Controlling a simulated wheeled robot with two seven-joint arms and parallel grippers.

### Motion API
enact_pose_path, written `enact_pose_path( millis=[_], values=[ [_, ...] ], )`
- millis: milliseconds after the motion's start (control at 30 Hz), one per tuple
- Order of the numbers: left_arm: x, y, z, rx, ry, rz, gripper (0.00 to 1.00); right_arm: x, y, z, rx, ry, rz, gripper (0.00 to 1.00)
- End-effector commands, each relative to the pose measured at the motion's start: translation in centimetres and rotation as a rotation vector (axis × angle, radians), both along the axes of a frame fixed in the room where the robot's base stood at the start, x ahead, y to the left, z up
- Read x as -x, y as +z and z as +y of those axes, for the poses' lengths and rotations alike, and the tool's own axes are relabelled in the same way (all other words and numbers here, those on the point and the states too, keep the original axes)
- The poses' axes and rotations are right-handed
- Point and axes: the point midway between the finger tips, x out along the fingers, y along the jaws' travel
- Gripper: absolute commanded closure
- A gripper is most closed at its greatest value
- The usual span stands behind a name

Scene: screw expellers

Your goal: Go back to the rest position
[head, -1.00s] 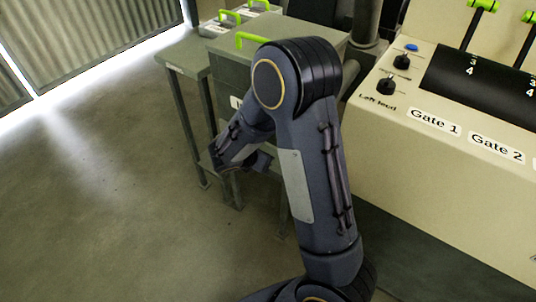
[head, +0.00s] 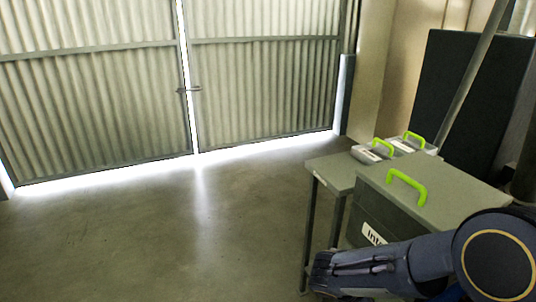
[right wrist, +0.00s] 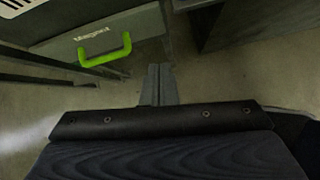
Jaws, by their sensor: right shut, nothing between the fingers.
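My right gripper (right wrist: 158,90) shows in the right wrist view with its two grey fingers together and nothing between them. It hangs over the bare floor, beside a grey box with a bright green handle (right wrist: 103,46) and a white label. In the head view a dark arm of mine (head: 400,265) reaches in from the lower right corner, in front of a grey box. No fingertips can be made out on it there. My left gripper is in neither view.
A grey box (head: 440,198) with a green handle stands at right, beside a grey table (head: 335,172). Smaller green-handled boxes (head: 405,147) stand behind. A corrugated metal door (head: 90,100) closes the back. The concrete floor (head: 150,245) at left is clear.

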Motion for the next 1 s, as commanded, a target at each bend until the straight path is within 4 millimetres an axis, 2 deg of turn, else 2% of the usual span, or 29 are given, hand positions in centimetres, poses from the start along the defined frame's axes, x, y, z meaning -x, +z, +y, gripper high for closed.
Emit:
enact_pose_path(
  millis=[67, 167, 300, 400, 600, 867, 933, 1000],
  values=[
    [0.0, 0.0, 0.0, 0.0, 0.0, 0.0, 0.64, 2.5, 1.1, -0.9, -0.135, -0.179, -0.064, 1.0],
    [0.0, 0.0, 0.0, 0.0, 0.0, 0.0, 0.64, 6.2, 2.3, -1.1, -0.339, -0.456, -0.155, 1.0],
    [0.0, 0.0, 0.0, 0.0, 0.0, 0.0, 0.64, 10.8, 4.1, -0.1, -0.62, -0.843, -0.281, 1.0],
    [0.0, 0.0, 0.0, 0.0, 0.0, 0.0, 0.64, 13.2, 5.4, 1.2, -0.795, -1.083, -0.353, 1.0],
    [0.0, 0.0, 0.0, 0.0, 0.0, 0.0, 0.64, 15.8, 7.4, 3.3, -1.048, -1.413, -0.445, 1.0],
    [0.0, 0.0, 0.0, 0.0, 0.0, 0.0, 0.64, 17.5, 9.5, 5.5, -1.304, -1.712, -0.517, 1.0],
    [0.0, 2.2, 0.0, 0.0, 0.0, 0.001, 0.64, 17.5, 11.8, 5.7, -1.316, -1.73, -0.513, 1.0],
    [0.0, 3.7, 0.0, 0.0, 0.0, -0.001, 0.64, 17.5, 13.2, 5.7, -1.312, -1.725, -0.512, 1.0]
  ],
)
